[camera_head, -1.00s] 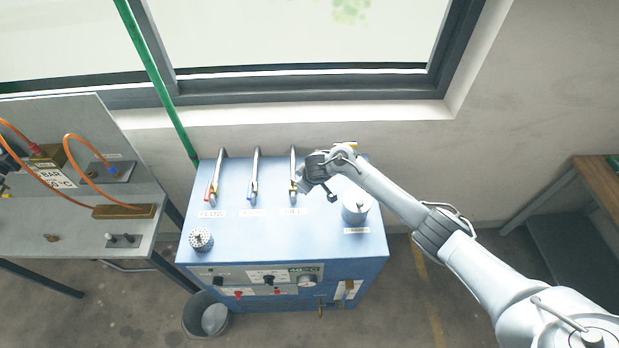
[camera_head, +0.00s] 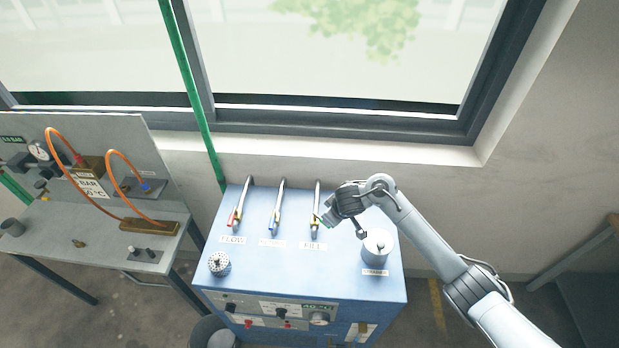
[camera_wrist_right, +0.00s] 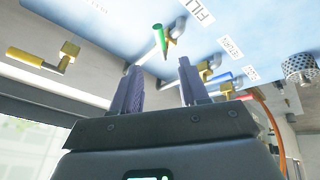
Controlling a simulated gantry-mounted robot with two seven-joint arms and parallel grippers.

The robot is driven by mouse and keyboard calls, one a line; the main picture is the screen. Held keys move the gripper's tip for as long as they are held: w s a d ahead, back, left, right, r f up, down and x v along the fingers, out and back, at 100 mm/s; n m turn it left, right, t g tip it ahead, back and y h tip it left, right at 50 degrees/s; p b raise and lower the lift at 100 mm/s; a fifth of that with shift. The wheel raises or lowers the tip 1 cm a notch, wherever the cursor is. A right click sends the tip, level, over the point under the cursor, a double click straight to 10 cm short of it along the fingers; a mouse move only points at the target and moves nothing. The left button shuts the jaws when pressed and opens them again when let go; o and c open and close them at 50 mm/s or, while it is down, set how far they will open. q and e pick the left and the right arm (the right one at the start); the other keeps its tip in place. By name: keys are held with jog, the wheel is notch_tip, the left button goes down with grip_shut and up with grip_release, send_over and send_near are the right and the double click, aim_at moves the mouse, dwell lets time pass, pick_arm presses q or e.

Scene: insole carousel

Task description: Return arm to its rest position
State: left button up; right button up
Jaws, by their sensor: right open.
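My right arm comes in from the lower right in the head view. Its gripper (camera_head: 328,214) is over the blue cabinet's top, close to the tap labelled FILL (camera_head: 317,205). In the right wrist view the two dark fingers of the right gripper (camera_wrist_right: 160,88) are apart with nothing between them. The FILL tap with its green handle (camera_wrist_right: 168,42) shows just beyond the fingers, apart from them. My left gripper is in neither view.
The blue cabinet (camera_head: 290,262) carries two more taps, FLOW (camera_head: 237,210) and a blue-handled one (camera_head: 277,208), a perforated cup (camera_head: 219,263) and a grey canister (camera_head: 378,246). A grey bench (camera_head: 100,215) with orange hoses stands left. A window is behind.

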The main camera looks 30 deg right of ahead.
jog(key=shift+a, duration=0.1)
jog(key=s+a+f+n+p, duration=0.1)
jog(key=s+a+f, duration=0.2)
jog(key=s+a, duration=0.85)
jog(key=s+r+m, duration=0.1)
jog(key=s+r, duration=0.2)
jog(key=s, duration=0.8)
jog(key=s+r+m+g+y+p, duration=0.1)
jog(key=s+r, duration=0.2)
jog(key=s, duration=0.8)
jog(key=shift+s+a+r+m, duration=0.15)
jog(key=shift+s+r+m, duration=0.05)
jog(key=shift+r+m, duration=0.1)
dwell(4.2)
